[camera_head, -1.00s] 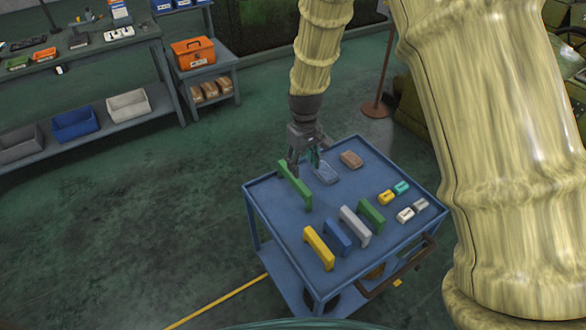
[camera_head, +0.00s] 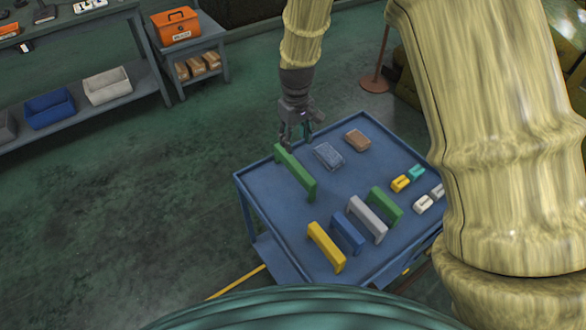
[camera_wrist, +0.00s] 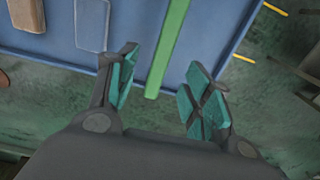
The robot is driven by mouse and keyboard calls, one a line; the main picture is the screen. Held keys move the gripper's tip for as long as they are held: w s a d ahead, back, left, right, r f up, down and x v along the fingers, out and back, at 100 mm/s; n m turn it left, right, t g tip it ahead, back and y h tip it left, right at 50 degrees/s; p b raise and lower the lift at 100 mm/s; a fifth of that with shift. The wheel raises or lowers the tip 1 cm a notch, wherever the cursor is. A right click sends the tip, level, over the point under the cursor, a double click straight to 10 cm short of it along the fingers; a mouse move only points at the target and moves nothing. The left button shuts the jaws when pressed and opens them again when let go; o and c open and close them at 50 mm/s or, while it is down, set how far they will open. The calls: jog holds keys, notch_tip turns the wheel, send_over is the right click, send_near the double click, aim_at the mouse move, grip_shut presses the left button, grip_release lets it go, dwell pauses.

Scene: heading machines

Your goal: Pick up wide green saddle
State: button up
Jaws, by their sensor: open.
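The long green saddle (camera_head: 295,172), which looks like the wide one, stands on the blue cart top along its left side. It also shows in the wrist view (camera_wrist: 170,45) as a narrow green bar. A shorter green saddle (camera_head: 385,204) stands in a row nearer the front. My gripper (camera_head: 298,140) is open and empty, at the far end of the long green saddle. In the wrist view, the saddle's near end lies in line with the gap between my teal fingers (camera_wrist: 165,92). I cannot tell the height gap; no contact shows.
The blue cart (camera_head: 290,230) also bears a yellow saddle (camera_head: 326,246), a blue saddle (camera_head: 347,232), a grey saddle (camera_head: 367,217), a clear-looking block (camera_head: 329,156), a brown block (camera_head: 358,140) and several small pieces. Shelves with bins (camera_head: 107,86) stand at left. The floor between is clear.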

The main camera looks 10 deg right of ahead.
jog(key=p, duration=0.1)
send_over(294, 162)
jog(key=f, duration=0.5)
jog(key=shift+w+d, duration=0.25)
jog(key=shift+s+a+f+p, duration=0.1)
jog(key=shift+s+f+p, duration=0.05)
jog(key=shift+f+p, duration=0.65)
jog(key=shift+s+a+f+p, duration=0.15)
jog(key=shift+f+p, duration=0.3)
jog(key=shift+f, duration=1.6)
jog(key=shift+c, duration=0.2)
grip_shut()
